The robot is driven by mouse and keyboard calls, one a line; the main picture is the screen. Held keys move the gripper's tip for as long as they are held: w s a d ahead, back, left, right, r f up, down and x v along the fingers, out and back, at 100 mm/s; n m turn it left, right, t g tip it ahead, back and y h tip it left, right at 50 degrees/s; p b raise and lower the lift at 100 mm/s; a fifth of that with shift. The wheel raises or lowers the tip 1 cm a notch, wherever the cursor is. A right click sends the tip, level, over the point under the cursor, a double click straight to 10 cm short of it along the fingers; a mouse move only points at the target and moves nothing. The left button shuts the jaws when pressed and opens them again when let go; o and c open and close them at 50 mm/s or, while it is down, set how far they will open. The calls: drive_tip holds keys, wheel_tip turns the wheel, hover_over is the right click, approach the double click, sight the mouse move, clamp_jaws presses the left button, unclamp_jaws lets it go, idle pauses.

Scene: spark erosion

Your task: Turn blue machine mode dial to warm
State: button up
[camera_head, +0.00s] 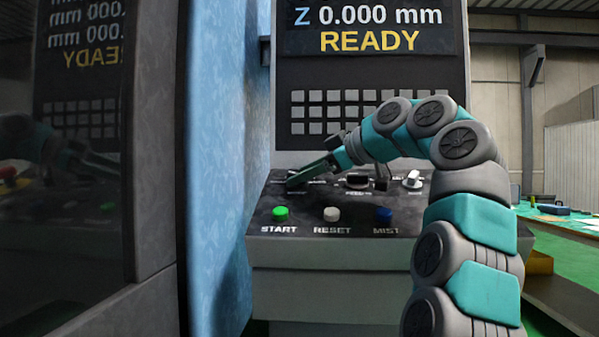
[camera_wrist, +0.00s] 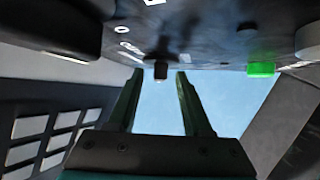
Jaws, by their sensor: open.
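The blue machine (camera_head: 225,140) has a sloped dark control panel (camera_head: 285,232). My gripper (camera_head: 291,182) is at the panel's left part, above the green START button. In the wrist view my gripper (camera_wrist: 159,74) is open, one finger on each side of a small dark knob (camera_wrist: 161,71). I cannot tell whether the fingers touch it. White markings sit near this knob, too blurred to read.
A black knob (camera_head: 357,181) and a white-topped knob (camera_head: 412,180) stand farther right. The START (camera_head: 280,213), RESET (camera_head: 331,214) and blue MIST (camera_head: 384,214) buttons line the front. A keypad (camera_head: 335,111) and a display reading READY (camera_head: 369,40) are above. A dark door (camera_head: 150,120) stands left.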

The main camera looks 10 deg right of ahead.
clamp_jaws()
idle(0.3)
